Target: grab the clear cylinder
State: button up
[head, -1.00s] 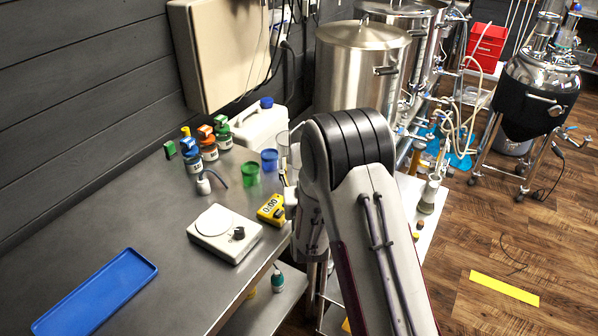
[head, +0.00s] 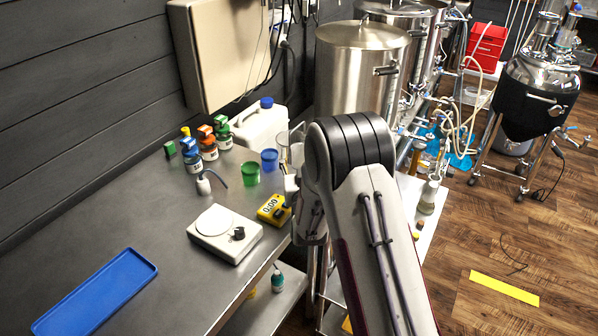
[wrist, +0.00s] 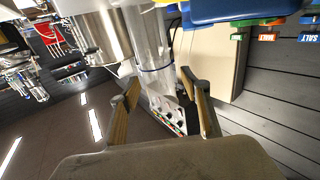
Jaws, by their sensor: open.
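The clear cylinder (wrist: 150,45) shows in the wrist view as a tall transparent tube with a dark blue band. It passes between the two fingers of my gripper (wrist: 160,82), which are spread apart with a gap visible around it. I cannot tell how deep it sits between them. In the head view a clear vessel (head: 283,150) stands at the table's far right end, partly hidden behind my arm. My gripper is mostly hidden there by my own arm.
Blue cup (head: 269,160) and green cup (head: 250,174) stand just left of the clear vessel. A yellow timer (head: 273,209) and white scale (head: 225,234) are nearer. A white jerrycan (head: 260,123) and steel kettle (head: 358,70) stand behind. A blue tray (head: 97,292) lies front left.

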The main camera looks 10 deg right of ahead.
grip_shut()
jog(key=shift+r, duration=0.1)
notch_tip(320, 180, up, 10)
dwell(1.0)
dwell(0.4)
